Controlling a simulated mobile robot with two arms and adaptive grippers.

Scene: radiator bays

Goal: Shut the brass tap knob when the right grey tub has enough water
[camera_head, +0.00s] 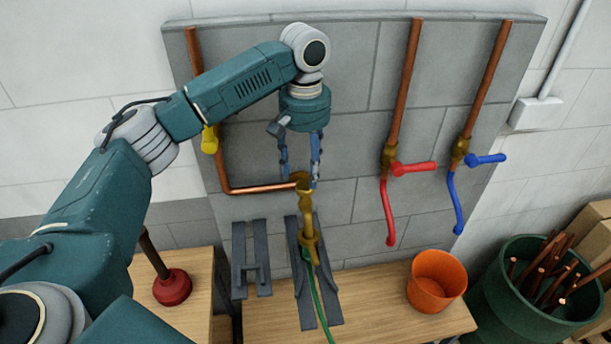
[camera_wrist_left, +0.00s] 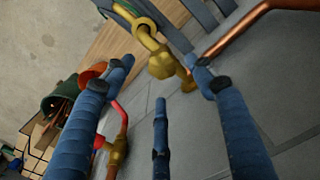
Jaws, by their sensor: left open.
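The brass tap (camera_head: 305,205) sticks out at the end of a copper pipe on the grey wall panel. Its rounded brass top (camera_wrist_left: 160,64) shows between the fingers in the left wrist view. My left gripper (camera_head: 301,165) is open, pointing down just above the tap, with its blue fingers spread around the tap's top. I cannot tell whether any finger touches it. A green hose (camera_head: 319,300) hangs from the tap's lower end. I see no grey tub and no running water in either view. My right gripper is not in view.
Two dark grey slatted stands (camera_head: 250,262) (camera_head: 305,275) are below the tap. Red (camera_head: 413,168) and blue (camera_head: 485,160) handled taps are to the right. An orange bucket (camera_head: 436,282) stands on the wooden bench. A red plunger (camera_head: 172,287) is left; a green bin (camera_head: 500,290) is right.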

